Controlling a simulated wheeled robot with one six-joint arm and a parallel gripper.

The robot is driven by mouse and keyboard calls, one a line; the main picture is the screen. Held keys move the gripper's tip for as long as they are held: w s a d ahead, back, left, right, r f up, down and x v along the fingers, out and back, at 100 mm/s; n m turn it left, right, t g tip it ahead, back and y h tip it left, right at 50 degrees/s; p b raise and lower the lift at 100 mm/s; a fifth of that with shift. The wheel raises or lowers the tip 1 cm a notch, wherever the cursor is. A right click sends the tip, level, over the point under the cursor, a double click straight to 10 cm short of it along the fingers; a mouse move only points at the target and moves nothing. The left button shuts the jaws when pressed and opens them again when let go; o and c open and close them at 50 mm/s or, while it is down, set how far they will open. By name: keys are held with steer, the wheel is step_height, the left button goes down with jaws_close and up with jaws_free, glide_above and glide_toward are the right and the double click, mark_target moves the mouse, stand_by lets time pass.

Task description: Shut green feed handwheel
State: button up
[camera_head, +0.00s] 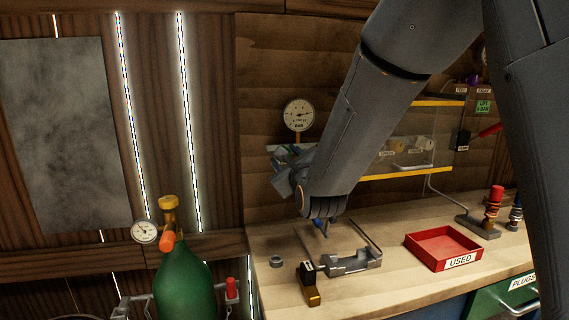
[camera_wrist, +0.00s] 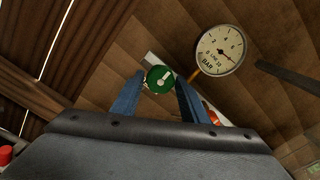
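The green handwheel (camera_wrist: 160,78) shows in the wrist view as a small round disc with a pale mark on its face. My gripper (camera_wrist: 160,82) has its two blue fingers spread, one to each side of the wheel. The fingertips look very close to the rim, but I cannot see clear contact. In the head view, my gripper (camera_head: 283,170) is at the wooden back wall, below the wall gauge, largely covered by my arm. The handwheel is hidden there.
A white BAR gauge (camera_head: 298,115) is just above my gripper; it also shows in the wrist view (camera_wrist: 221,51). Below, the bench holds a metal bracket (camera_head: 349,264) and a red USED tray (camera_head: 443,247). A green bottle (camera_head: 183,285) stands at left.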

steer(key=shift+o, duration=0.5)
steer(key=v, duration=0.6)
steer(key=shift+r, duration=0.1)
steer(key=p+v, duration=0.1)
steer(key=v, duration=0.4)
steer(key=shift+s+d+r, duration=0.1)
steer(key=shift+s, duration=0.1)
steer(key=p, duration=0.3)
steer(key=shift+s, duration=0.3)
steer(key=shift+s+d+p, duration=0.1)
steer(key=shift+p, duration=0.55)
steer(key=s+p, duration=0.1)
steer(key=p, duration=0.3)
steer(key=shift+s+d, duration=0.2)
